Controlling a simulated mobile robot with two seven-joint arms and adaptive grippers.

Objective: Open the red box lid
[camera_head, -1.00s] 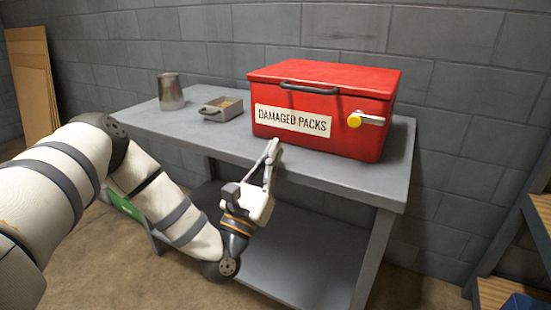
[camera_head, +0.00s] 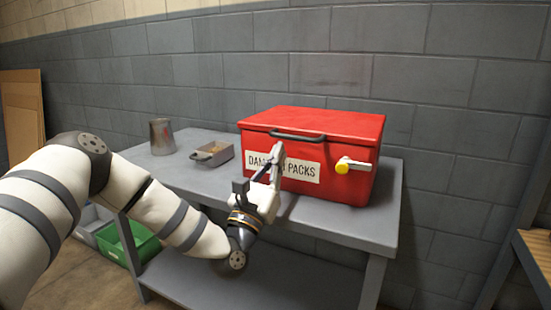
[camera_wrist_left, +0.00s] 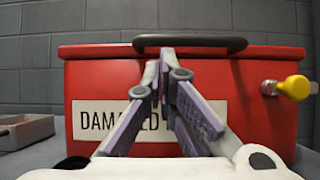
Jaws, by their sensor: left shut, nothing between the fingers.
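The red box (camera_head: 340,180) stands on the grey table, with its red lid (camera_head: 320,121) down. A dark handle (camera_head: 297,136) is on the lid's front edge; it also shows in the left wrist view (camera_wrist_left: 190,41). A "DAMAGED PACKS" label is on the box front, and a yellow-ended latch (camera_head: 343,166) sits at its right. My left gripper (camera_head: 278,150) is shut and empty in front of the label, pointing up. In the left wrist view its fingertips (camera_wrist_left: 166,55) appear just below the handle; I cannot tell whether they touch it. My right gripper is out of view.
A metal cup (camera_head: 162,137) and a small grey tray (camera_head: 212,154) stand on the table (camera_head: 300,216) left of the box. A green bin (camera_head: 130,243) is on the floor at left. A wooden-topped shelf (camera_head: 538,250) stands at right.

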